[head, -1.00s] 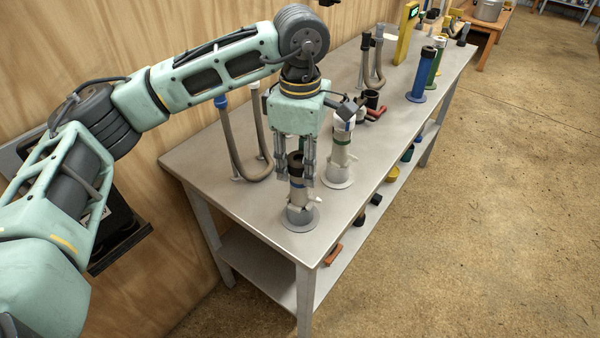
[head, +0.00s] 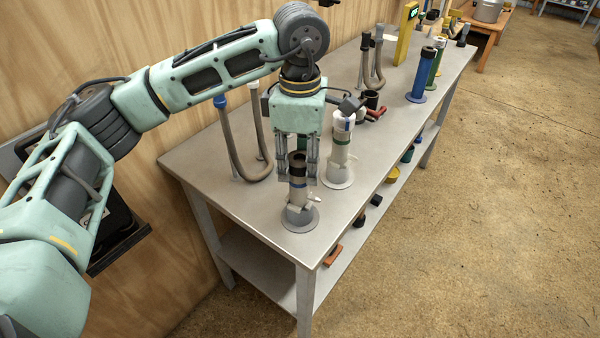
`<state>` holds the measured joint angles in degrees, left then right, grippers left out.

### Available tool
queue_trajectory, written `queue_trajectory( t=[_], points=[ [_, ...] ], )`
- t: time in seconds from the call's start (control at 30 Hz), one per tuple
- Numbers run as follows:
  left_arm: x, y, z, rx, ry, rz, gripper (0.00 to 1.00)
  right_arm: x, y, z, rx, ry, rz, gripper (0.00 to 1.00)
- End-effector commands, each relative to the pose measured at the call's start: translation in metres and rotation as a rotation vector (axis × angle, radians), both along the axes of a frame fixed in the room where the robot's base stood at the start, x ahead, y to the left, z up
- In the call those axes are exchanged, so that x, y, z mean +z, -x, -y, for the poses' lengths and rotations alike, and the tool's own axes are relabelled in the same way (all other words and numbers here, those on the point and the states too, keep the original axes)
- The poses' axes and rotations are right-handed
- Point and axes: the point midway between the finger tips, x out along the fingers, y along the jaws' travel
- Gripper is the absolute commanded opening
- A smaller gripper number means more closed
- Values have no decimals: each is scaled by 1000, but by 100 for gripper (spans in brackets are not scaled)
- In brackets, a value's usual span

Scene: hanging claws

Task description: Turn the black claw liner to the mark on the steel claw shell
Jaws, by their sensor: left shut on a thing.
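The nearest claw stands upright on a round grey base (head: 300,218) near the table's front left corner. Its black liner (head: 298,158) shows as a dark ring at the top. My left gripper (head: 297,174) points straight down over this claw, one finger on each side, and is shut on the black liner. The mark on the shell is too small to make out. My right gripper is not in view.
A second pale claw (head: 340,155) with a green band stands close behind, to the right. A looped hose (head: 240,165) stands at the left. Blue (head: 422,75) and green cylinders stand farther back. The table's right front edge is clear.

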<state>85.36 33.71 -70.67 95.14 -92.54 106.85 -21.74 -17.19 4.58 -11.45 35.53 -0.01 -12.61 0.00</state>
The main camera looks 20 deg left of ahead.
Motion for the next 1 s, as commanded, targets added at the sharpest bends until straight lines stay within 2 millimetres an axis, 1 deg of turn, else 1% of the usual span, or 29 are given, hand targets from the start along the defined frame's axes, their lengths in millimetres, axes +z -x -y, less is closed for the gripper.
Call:
queue_trajectory(
  t=[0.07, 0.1, 0.3, 0.53, 0.57, 0.6, 0.87, 1.0],
  points=[
    [-3, 2, -1, 0, -6, -10, 0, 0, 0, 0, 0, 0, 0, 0],
    [-3, 2, -1, 0, -7, -10, 35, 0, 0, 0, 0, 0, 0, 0],
    [-2, 1, -1, 0, -4, -7, 52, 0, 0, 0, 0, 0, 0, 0],
    [-1, 1, -1, -1, -3, -3, 53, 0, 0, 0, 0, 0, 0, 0],
    [-2, 1, -1, -1, -2, -4, 56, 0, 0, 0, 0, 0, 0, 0],
    [-2, 1, -1, -1, -2, -4, 56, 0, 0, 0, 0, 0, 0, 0],
    [-1, 1, 0, -1, -2, -2, 56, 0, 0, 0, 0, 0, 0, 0],
    [3, 0, 0, -1, -2, -2, 56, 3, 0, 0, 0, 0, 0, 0]
  ],
)
